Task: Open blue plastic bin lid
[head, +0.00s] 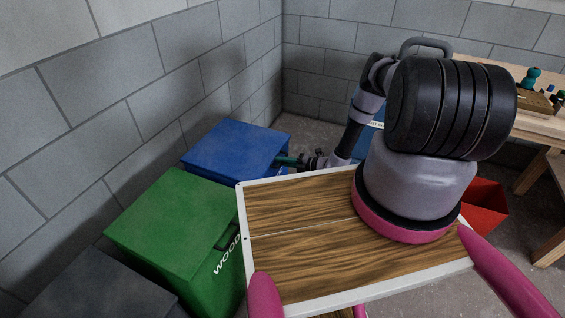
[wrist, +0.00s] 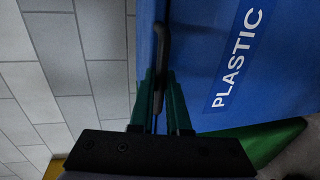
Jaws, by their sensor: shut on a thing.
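The blue plastic bin (head: 228,150) stands against the left wall in the head view, with its lid down as far as I can see. In the wrist view its blue front (wrist: 200,60) carries a white PLASTIC label (wrist: 236,62). A dark bar handle (wrist: 161,45) runs along the lid edge. My gripper (wrist: 160,90) has its green fingers on either side of the handle and is shut on it. In the head view my gripper (head: 288,161) reaches the bin's right side; the handle is hidden there.
A green WOOD bin (head: 165,225) stands just in front of the blue bin, with a dark grey bin (head: 95,290) nearer. Block walls stand close behind. A wooden bench (head: 540,122) with small items and a red bin (head: 484,208) are at right.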

